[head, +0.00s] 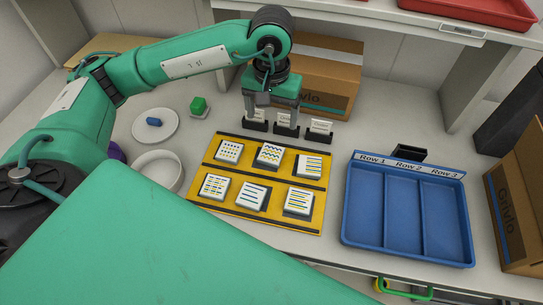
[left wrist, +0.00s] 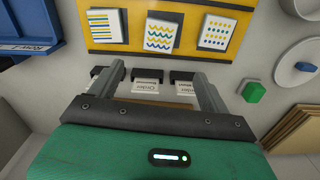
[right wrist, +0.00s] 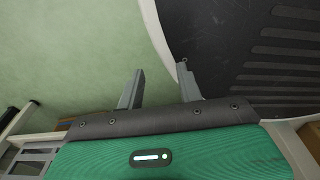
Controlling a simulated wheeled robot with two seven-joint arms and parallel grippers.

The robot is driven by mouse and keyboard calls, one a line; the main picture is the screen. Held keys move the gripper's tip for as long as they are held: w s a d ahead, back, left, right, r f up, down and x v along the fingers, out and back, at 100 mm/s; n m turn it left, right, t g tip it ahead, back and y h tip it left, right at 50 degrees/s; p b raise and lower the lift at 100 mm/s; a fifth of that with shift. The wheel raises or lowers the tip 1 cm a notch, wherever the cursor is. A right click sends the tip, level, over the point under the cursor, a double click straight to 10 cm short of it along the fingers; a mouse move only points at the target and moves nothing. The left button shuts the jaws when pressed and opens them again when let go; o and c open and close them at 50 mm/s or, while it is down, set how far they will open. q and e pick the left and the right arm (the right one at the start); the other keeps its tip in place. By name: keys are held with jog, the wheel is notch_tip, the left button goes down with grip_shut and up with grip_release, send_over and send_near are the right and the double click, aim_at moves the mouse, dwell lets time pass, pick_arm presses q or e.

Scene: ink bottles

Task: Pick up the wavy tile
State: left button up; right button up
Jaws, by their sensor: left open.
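The wavy tile (head: 270,154) is a white square with wavy lines, in the back row, middle, of the yellow board (head: 240,216). In the left wrist view the wavy tile (left wrist: 162,35) shows blue, green and yellow waves. My left gripper (head: 270,122) is open and empty, pointing down behind the board, over the small card holders. In the left wrist view its fingers (left wrist: 158,75) are apart, and the tile lies beyond their tips, not between them. My right gripper (right wrist: 160,68) is open and empty in the right wrist view, away from the tiles.
Several other patterned tiles share the board. Black card holders (head: 286,130) stand behind it. A blue three-row tray (head: 403,256) is at right. A plate (head: 155,126), a bowl (head: 157,172) and a green block (head: 198,105) are at left. A cardboard box (head: 325,85) stands behind.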

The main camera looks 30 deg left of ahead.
pick_arm(q)
jog(key=p, duration=0.1)
send_over(273, 150)
notch_tip(273, 150, down, 7)
jog(key=shift+s+a+f, duration=0.1)
jog(key=shift+s, duration=0.05)
jog(key=shift+f, duration=0.25)
notch_tip(273, 150, down, 4)
jog(key=shift+r+p, duration=0.25)
jog(key=shift+p, duration=0.6)
jog(key=shift+f, duration=0.5)
jog(key=c, duration=1)
jog(key=shift+c, duration=0.6)
pick_arm(e)
jog(key=s, duration=0.2)
jog(key=s+r, duration=0.1)
jog(key=shift+s+d, duration=0.25)
jog(key=shift+s, duration=0.1)
pick_arm(q)
jog(key=shift+r, duration=0.15)
